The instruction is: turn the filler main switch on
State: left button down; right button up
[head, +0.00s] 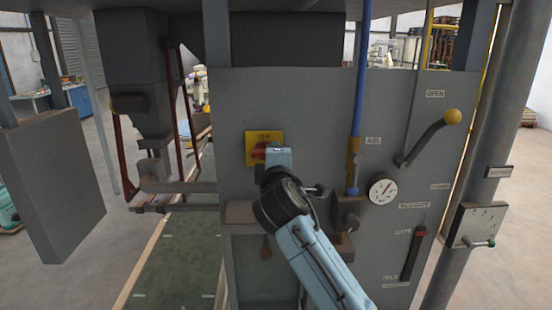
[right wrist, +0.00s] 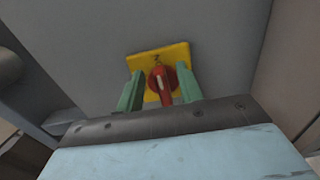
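The main switch is a red rotary handle on a yellow plate (head: 264,139) on the grey panel. In the head view my right gripper (head: 268,154) is in front of its lower part and hides much of the red handle (head: 258,152). In the right wrist view the red handle (right wrist: 162,82) stands between the two green fingers of my right gripper (right wrist: 158,92), with the yellow plate (right wrist: 178,55) behind. The fingers are apart, with gaps on both sides of the handle. My left gripper is not in view.
The grey panel (head: 300,95) also carries a yellow-knobbed lever (head: 452,117), a round gauge (head: 383,189), a blue vertical pipe (head: 361,80) and a red-tipped lever (head: 420,233). The filler spout (head: 135,70) and a conveyor (head: 178,262) are to the left.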

jog(key=s+b, duration=0.2)
jog(key=s, duration=1.1)
jog(key=shift+s, duration=0.2)
